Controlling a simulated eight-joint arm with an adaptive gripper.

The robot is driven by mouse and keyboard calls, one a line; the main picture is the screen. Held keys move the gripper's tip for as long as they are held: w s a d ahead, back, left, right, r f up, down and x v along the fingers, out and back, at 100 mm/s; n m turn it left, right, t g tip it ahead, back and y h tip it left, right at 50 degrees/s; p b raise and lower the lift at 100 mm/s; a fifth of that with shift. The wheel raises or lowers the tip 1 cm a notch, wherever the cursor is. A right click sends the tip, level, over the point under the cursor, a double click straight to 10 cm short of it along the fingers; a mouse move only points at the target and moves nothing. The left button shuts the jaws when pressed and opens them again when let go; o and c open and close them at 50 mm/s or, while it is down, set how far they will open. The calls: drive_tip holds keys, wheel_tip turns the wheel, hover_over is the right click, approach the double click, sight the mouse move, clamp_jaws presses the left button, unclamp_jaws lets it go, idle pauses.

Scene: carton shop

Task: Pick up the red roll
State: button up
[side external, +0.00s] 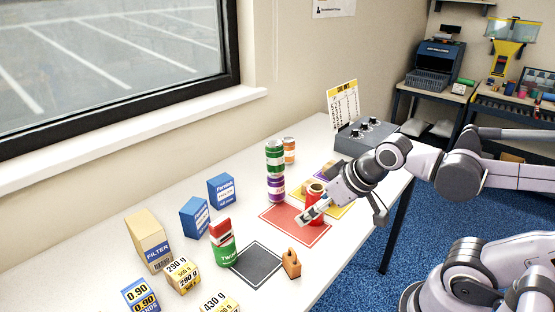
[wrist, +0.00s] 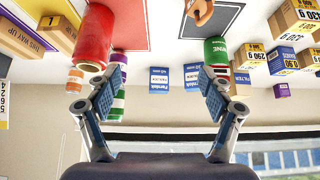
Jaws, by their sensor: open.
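The red roll (side external: 316,191) stands upright at the red mat's (side external: 283,222) right part, near the yellow mat. My gripper (side external: 312,212) is in front of it in the side view and hides part of its lower half. In the wrist view the red roll (wrist: 93,38) is at the upper left, by the left fingertip and not between the fingers. My gripper (wrist: 158,90) is open there, with nothing between its fingertips but far blue boxes. Whether a finger touches the roll I cannot tell.
A stack of green, white and purple rolls (side external: 275,172) stands left of the red roll, with an orange roll (side external: 289,151) behind. A green roll (side external: 224,252), an orange padlock-shaped thing (side external: 291,264) and several boxes stand nearer. The black mat (side external: 256,262) is bare.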

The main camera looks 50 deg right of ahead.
drive_tip(key=n+g, duration=0.7)
drive_tip(key=n, duration=1)
approach(316, 187)
drive_tip(key=f, duration=0.4)
drive_tip(key=a+f, duration=0.1)
drive_tip(key=f, duration=0.1)
drive_tip(key=shift+s, duration=0.15)
drive_tip(key=shift+d+f+n, duration=0.25)
drive_tip(key=shift+d+n, duration=0.25)
drive_tip(key=shift+n, duration=0.2)
drive_tip(key=shift+f, duration=5.45)
drive_tip(key=c, duration=1.2)
